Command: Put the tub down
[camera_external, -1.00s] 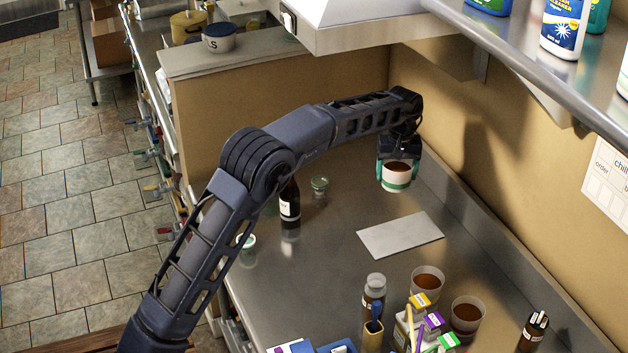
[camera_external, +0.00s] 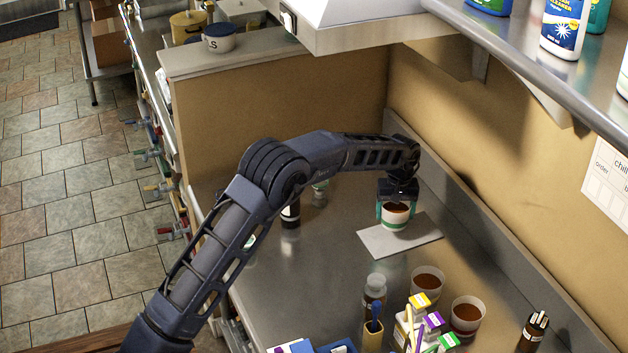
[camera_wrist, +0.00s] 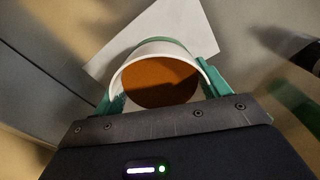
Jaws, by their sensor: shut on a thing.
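The tub (camera_external: 395,217) is white with a green band and holds something reddish brown. My gripper (camera_external: 396,205) is shut on it, with one green finger on each side of its wall. The tub looks upright and is over the far part of a flat pale grey sheet (camera_external: 376,243) on the steel counter. I cannot tell whether its base touches the sheet. In the wrist view the tub (camera_wrist: 160,82) sits between the green fingers (camera_wrist: 158,88), and part of the pale sheet (camera_wrist: 125,45) shows beyond it.
Two similar tubs with brown contents, one (camera_external: 428,281) and another (camera_external: 467,316), stand nearer on the counter (camera_external: 320,255). A clear-topped jar (camera_external: 374,287), small boxes (camera_external: 419,303) and a dark bottle (camera_external: 532,330) stand nearby. Another dark bottle (camera_external: 290,215) is left of the sheet.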

